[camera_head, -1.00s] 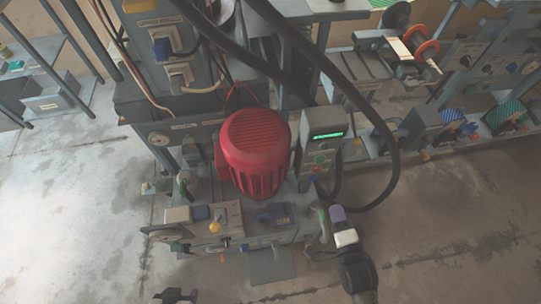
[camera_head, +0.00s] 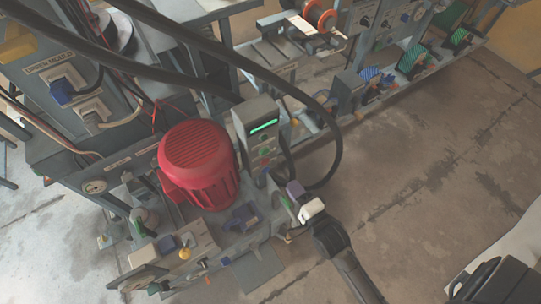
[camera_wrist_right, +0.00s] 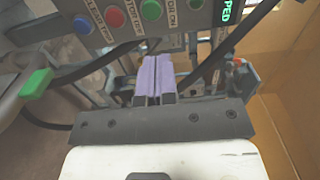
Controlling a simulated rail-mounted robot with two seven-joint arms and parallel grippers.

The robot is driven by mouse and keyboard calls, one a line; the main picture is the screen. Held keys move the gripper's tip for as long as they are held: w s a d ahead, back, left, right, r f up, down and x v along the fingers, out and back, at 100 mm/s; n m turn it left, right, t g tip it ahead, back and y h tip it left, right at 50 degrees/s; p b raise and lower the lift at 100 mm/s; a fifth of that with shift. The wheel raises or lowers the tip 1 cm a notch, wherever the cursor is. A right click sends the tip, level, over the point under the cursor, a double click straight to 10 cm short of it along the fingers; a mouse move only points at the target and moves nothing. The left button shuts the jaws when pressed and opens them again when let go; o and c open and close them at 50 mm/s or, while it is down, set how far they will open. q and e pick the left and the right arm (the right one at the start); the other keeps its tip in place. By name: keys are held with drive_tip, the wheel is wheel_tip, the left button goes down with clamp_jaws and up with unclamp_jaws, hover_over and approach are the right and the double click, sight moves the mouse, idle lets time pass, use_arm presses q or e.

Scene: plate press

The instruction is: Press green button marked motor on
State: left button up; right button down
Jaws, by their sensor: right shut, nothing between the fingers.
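The control panel (camera_head: 257,122) is a grey box with a lit green display, right of the red motor in the head view. In the right wrist view a green button (camera_wrist_right: 151,10) sits at the top edge, beside a partly readable label ending in "ON". A red button (camera_wrist_right: 115,17) and a blue button (camera_wrist_right: 83,25) are to its left. My right gripper (camera_head: 295,189) is below and right of the panel. Its purple fingers also show in the wrist view (camera_wrist_right: 154,67), together and empty. They appear below the button row, apart from the green button. My left gripper is not in view.
The red motor (camera_head: 197,165) stands left of the panel. Thick black hoses (camera_head: 337,155) arch over and beside the panel. A green-ended lever (camera_wrist_right: 36,84) is at the left in the wrist view. Open floor (camera_head: 420,200) lies to the right.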

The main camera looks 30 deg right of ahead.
sight(266, 150)
drive_tip(key=w+b, duration=0.5)
drive_tip(key=w, duration=0.7)
drive_tip(key=shift+w, duration=0.25)
